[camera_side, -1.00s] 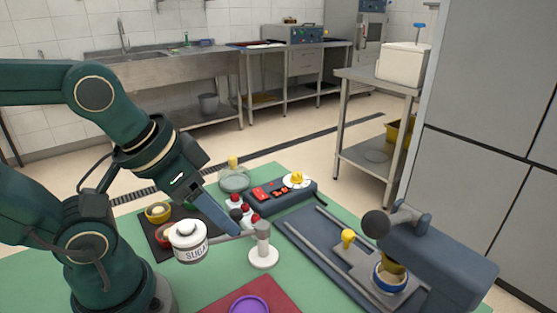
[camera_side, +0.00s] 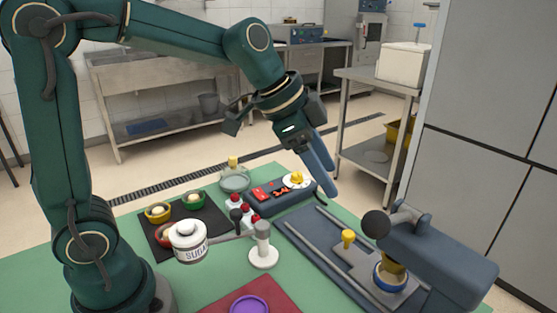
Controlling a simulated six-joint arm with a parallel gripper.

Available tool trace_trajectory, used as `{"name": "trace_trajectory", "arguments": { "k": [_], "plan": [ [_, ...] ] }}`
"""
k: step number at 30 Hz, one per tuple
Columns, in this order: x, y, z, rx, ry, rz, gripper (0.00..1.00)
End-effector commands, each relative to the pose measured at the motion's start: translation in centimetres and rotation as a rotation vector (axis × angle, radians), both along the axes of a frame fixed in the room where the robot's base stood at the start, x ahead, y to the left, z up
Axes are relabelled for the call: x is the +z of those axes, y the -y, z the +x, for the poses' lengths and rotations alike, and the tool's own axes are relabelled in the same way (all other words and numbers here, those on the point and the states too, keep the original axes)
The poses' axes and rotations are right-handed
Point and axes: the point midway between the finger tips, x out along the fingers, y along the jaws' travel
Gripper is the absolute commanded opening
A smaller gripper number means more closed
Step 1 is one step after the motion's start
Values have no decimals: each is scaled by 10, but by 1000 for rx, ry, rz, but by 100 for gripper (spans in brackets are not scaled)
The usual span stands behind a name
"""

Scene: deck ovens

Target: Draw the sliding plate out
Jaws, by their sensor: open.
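A blue-and-white ring-shaped piece (camera_side: 391,279) sits on the plate, under the yellow part of the press-like head (camera_side: 430,252). My gripper (camera_side: 328,180) is open and empty, above the far end of the base. It is higher than the knob, beyond it and to its left, and touches nothing that I can see.
A sugar jar (camera_side: 188,242) and a white post with a lever (camera_side: 263,247) stand left of the base. A switch panel (camera_side: 277,196) lies behind it. A black mat (camera_side: 180,212) holds several small bowls. A red mat (camera_side: 262,299) with a purple disc is in front.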

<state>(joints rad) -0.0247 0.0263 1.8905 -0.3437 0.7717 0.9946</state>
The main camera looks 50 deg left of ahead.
Motion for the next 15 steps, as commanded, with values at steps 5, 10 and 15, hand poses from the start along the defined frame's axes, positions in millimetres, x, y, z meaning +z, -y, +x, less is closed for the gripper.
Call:
{"name": "trace_trajectory", "arguments": {
  "k": [5, 10, 15],
  "plan": [
    [-41, 2, 37, -56, -70, -12, 61],
    [-76, 2, 47, -45, -149, -33, 61],
    [-96, 2, 45, -42, -198, -36, 61]
  ]
}}
